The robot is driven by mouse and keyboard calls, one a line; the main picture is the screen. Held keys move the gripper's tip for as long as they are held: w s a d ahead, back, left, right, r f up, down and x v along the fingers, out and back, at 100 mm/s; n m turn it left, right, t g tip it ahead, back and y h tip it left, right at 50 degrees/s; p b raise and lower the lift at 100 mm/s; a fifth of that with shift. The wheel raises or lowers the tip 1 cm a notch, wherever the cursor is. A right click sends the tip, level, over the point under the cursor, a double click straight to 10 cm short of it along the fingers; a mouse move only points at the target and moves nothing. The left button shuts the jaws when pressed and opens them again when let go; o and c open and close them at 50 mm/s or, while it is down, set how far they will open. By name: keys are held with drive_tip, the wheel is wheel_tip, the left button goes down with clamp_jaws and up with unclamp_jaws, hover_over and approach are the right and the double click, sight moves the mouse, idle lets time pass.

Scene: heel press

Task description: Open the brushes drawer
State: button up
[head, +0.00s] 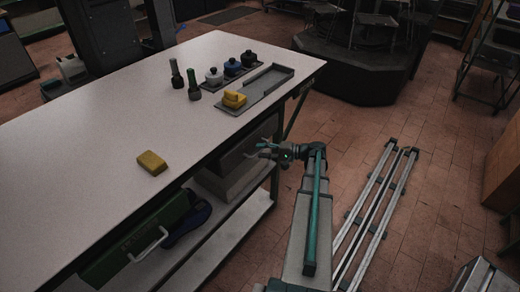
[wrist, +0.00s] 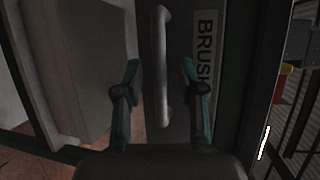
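The brushes drawer front (wrist: 178,110) fills the middle of the wrist view, a dark grey panel with a white label that reads "BRUSH" before it is cut off. Its pale bar handle (wrist: 161,35) runs up and down in that picture. My gripper (wrist: 160,70) is open, with one teal-tipped finger on each side of the handle. I see no contact, and I cannot tell how deep the fingers reach. In the head view my gripper (head: 262,150) is beside the table's near right side, below the top. The drawer's handle is not clear there.
Below, at left, are a green drawer (head: 125,250) with a handle and a dark blue shoe-like item (head: 187,222). Floor at right has rails (head: 375,215).

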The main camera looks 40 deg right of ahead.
drive_tip(key=shift+w+a+f, duration=0.15)
drive_tip(key=shift+w+a, duration=0.25)
drive_tip(key=shift+w, duration=0.2)
drive_tip(key=shift+c, duration=0.2)
clamp_jaws()
